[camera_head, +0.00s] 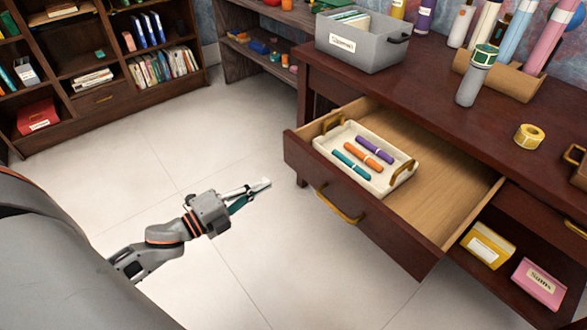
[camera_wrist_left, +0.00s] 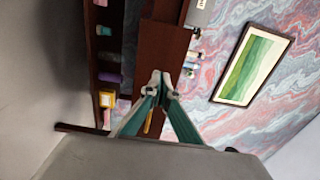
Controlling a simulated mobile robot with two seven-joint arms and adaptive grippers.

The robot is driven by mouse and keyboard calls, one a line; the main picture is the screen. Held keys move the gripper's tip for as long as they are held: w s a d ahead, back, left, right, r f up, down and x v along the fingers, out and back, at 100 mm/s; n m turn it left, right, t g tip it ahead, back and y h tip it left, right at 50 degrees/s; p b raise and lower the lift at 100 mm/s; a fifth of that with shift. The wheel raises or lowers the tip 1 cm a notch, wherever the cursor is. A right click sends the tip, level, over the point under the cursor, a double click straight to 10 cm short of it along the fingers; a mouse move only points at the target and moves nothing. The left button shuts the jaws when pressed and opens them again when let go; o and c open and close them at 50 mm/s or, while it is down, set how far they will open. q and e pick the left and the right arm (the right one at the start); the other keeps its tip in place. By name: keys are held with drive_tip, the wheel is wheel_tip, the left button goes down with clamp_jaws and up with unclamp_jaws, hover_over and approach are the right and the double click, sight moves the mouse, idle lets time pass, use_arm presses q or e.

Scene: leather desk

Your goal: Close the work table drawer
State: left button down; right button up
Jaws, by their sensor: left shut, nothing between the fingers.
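The dark wooden work table (camera_head: 470,115) is at the right of the head view. Its drawer (camera_head: 385,232) is pulled out, with a pale wood interior and a brass handle (camera_head: 338,204) on its front. A cream tray (camera_head: 333,153) with three markers lies inside the drawer. My left gripper (camera_head: 264,184) is shut and empty, in the air to the left of the drawer front and apart from it in the picture. In the left wrist view its fingertips (camera_wrist_left: 160,80) come together, with dark wood behind them. My right gripper is not in view.
A grey bin (camera_head: 360,48), a grey bottle (camera_head: 475,80) and a tape roll (camera_head: 529,137) stand on the table top. A lower shelf holds yellow (camera_head: 487,245) and pink (camera_head: 538,284) boxes. Tiled floor (camera_head: 150,165) is clear left of the drawer.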

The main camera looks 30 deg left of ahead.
sight(301, 163)
use_arm(q)
drive_tip(key=x, duration=0.9)
drive_tip(key=shift+f+b, duration=0.15)
drive_tip(key=shift+b, duration=0.15)
drive_tip(key=shift+w+d, duration=0.15)
drive_tip(key=shift+w, duration=0.2)
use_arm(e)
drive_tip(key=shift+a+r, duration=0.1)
